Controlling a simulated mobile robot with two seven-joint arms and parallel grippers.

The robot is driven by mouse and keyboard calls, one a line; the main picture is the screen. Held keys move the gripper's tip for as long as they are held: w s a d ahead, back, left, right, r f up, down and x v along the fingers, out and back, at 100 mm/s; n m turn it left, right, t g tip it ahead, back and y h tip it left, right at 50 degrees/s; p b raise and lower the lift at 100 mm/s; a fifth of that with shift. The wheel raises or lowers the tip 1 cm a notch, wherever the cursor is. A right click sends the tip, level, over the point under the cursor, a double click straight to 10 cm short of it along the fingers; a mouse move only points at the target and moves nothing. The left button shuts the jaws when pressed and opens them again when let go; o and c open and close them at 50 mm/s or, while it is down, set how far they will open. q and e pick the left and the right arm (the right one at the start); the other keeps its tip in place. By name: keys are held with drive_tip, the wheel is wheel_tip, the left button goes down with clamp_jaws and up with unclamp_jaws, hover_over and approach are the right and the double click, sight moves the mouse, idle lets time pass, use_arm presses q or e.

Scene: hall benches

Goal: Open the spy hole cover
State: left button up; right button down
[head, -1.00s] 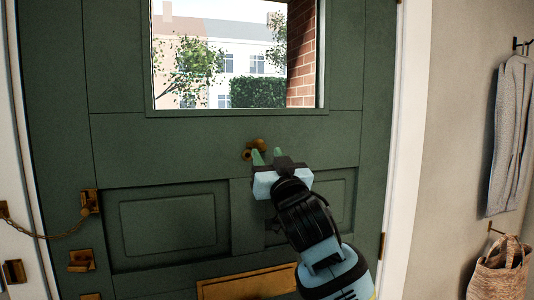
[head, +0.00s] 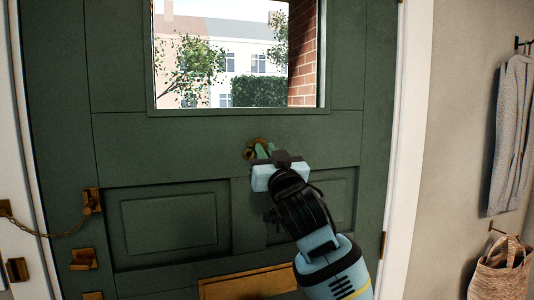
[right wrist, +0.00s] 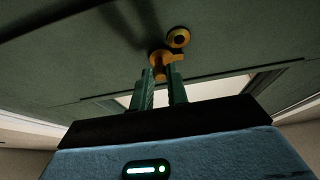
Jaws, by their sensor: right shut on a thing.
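The brass spy hole fitting (head: 252,151) sits on the green door (head: 150,135) below the window, partly hidden by my right gripper in the head view. In the right wrist view a round brass spy hole (right wrist: 178,38) with a dark centre shows uncovered. Beside it is the brass cover (right wrist: 160,62) with a small tab. My right gripper (head: 264,149) has its green fingers shut on the cover; in the right wrist view the fingertips (right wrist: 162,77) are on either side of its lower part. My left gripper is not in view.
A brass door chain (head: 48,235) and latch (head: 92,201) are at the door's left edge. A brass letter plate (head: 248,284) is lower down. A grey garment (head: 512,130) and a woven bag (head: 502,270) hang on the right wall.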

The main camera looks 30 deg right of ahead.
drive_tip(key=shift+d+r+n+y, duration=0.1)
drive_tip(key=shift+r+n+y, duration=0.15)
drive_tip(key=shift+n+y, duration=0.75)
drive_tip(key=shift+d+r+n+y, duration=0.1)
drive_tip(key=shift+r+n+y, duration=0.2)
drive_tip(key=shift+n, duration=1.4)
drive_tip(key=c, duration=1.4)
unclamp_jaws()
drive_tip(key=shift+a, duration=0.1)
drive_tip(key=shift+o, duration=0.2)
drive_tip(key=shift+s, duration=0.1)
drive_tip(key=v, duration=0.7)
drive_tip(key=shift+s+f, duration=0.25)
drive_tip(key=shift+s, duration=0.05)
